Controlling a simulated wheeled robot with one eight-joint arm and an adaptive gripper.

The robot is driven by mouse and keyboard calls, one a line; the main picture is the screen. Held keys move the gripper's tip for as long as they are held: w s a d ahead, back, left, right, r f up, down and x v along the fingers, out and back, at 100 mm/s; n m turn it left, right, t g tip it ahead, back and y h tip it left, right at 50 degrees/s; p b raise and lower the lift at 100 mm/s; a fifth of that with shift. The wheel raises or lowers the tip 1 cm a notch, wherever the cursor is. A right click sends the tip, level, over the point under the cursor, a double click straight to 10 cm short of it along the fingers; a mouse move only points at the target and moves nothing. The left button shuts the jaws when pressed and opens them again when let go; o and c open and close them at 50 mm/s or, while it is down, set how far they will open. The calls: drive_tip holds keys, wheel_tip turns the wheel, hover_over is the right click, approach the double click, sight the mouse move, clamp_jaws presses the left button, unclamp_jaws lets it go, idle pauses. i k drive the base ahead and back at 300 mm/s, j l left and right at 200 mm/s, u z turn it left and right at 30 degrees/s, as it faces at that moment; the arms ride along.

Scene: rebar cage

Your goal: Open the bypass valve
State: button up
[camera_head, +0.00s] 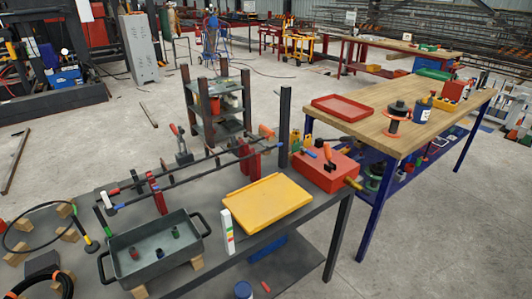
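A red box-shaped unit (322,172) sits at the right end of the dark metal table (318,212). An orange lever (327,152) stands up from its top, tilted. A small blue handle (310,153) lies beside that lever, and a yellow fitting (353,183) sticks out at the right. No part is clearly marked as the bypass valve, and I cannot tell which handle belongs to it or whether it is open. My gripper is not in view.
Red clamps hold long bars (190,172) along the table's back. A yellow tray (266,203) and a grey bin (157,252) lie in front. A dark post (284,125) stands behind the red unit. A wooden-topped bench (430,110) is at right; floor is clear front right.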

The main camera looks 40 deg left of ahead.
sight(311, 154)
drive_tip(key=i+j+u, duration=0.3)
drive_tip(key=j+u, duration=0.15)
drive_tip(key=i+j+u, duration=0.35)
drive_tip(key=u, duration=0.15)
drive_tip(key=i+j, duration=0.15)
drive_tip(key=i, duration=0.25)
drive_tip(key=i+j, duration=0.2)
drive_tip(key=i, duration=0.15)
